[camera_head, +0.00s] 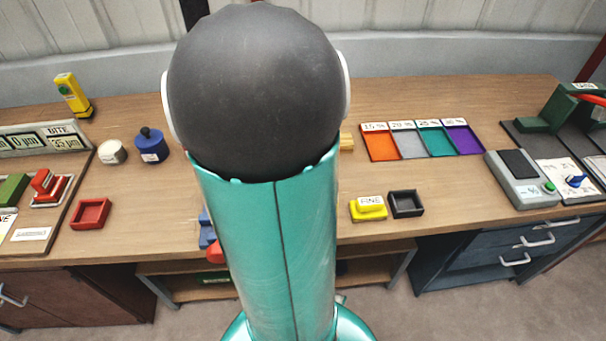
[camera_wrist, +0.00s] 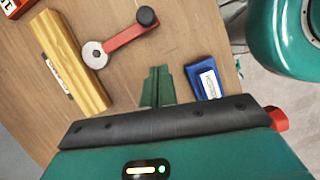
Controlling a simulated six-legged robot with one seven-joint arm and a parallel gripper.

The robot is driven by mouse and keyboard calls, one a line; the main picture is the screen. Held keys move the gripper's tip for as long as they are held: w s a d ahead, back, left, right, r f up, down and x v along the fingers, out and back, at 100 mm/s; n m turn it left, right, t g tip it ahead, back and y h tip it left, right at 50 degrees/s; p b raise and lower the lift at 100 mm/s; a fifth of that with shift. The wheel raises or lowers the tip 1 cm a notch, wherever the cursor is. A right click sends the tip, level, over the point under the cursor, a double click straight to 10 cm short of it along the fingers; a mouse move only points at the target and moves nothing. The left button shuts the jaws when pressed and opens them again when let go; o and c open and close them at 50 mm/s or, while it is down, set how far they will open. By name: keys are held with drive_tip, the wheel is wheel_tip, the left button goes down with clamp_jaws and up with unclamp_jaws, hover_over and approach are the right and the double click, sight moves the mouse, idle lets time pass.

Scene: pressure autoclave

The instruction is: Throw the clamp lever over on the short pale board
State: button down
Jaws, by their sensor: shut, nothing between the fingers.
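In the wrist view a pale yellow wooden board (camera_wrist: 72,62) lies slantwise at the left, with a small label on its side. A red lever (camera_wrist: 125,38) sits beside it, with a grey round hub (camera_wrist: 94,56) close to the board's edge and a black knob (camera_wrist: 147,16) at its upper right end. My gripper (camera_wrist: 158,72) has its dark green fingers together, pointing toward the lever, empty and apart from it in the picture. In the head view my arm hides most of this area; only a small bit of pale wood (camera_head: 346,141) shows at its right.
A blue block (camera_wrist: 205,82) with a white label lies just right of my fingers. The head view shows a yellow labelled block (camera_head: 368,208), a black tray (camera_head: 405,204), colored trays (camera_head: 380,143) and a red tray (camera_head: 91,213) on the bench. Bare wood lies between them.

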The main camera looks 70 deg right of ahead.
drive_tip(key=v, duration=0.5)
drive_tip(key=shift+w, duration=0.15)
drive_tip(key=shift+a, duration=0.1)
drive_tip(key=w+a+r+m+t+h, duration=0.1)
drive_tip(key=w+a+r+t, duration=0.3)
drive_tip(key=a, duration=0.5)
drive_tip(key=w+a+r+m+t, duration=0.1)
drive_tip(key=w+a, duration=0.4)
drive_tip(key=a, duration=0.3)
drive_tip(key=a+r+m+t+y, duration=0.1)
drive_tip(key=a+t, duration=0.3)
drive_tip(key=a, duration=1.2)
drive_tip(key=shift+r+y, duration=0.6)
drive_tip(key=shift+r, duration=0.3)
drive_tip(key=shift+s+m, duration=0.15)
drive_tip(key=shift+m, duration=0.15)
